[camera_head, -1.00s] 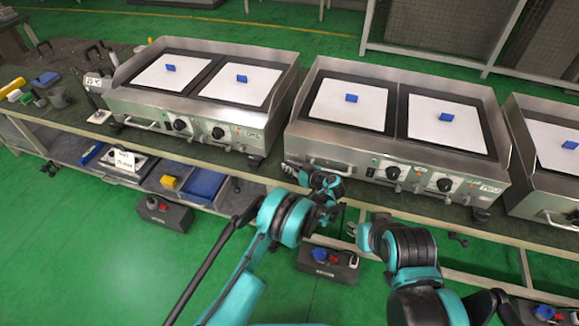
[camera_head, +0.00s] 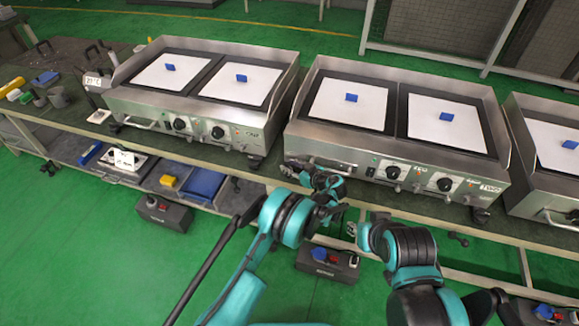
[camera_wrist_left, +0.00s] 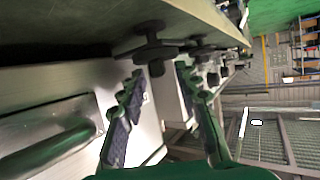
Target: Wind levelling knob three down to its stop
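My left gripper (camera_head: 294,170) is low at the front left corner of the middle griddle (camera_head: 306,140), by the bench's front edge. In the left wrist view its two ribbed fingers (camera_wrist_left: 160,98) are apart. A dark levelling knob (camera_wrist_left: 152,48) on a short stem under the griddle is just beyond the fingertips, about in line with the gap. I cannot tell whether a finger touches it, and no number shows on it. In the head view this knob is hidden by the gripper.
A left griddle (camera_head: 118,97) and a right griddle (camera_head: 518,120) stand on the same bench. A bar handle (camera_wrist_left: 65,145) is close beside the left gripper. Blue blocks lie on the white griddle plates. A dark box (camera_head: 328,264) is on the green floor below.

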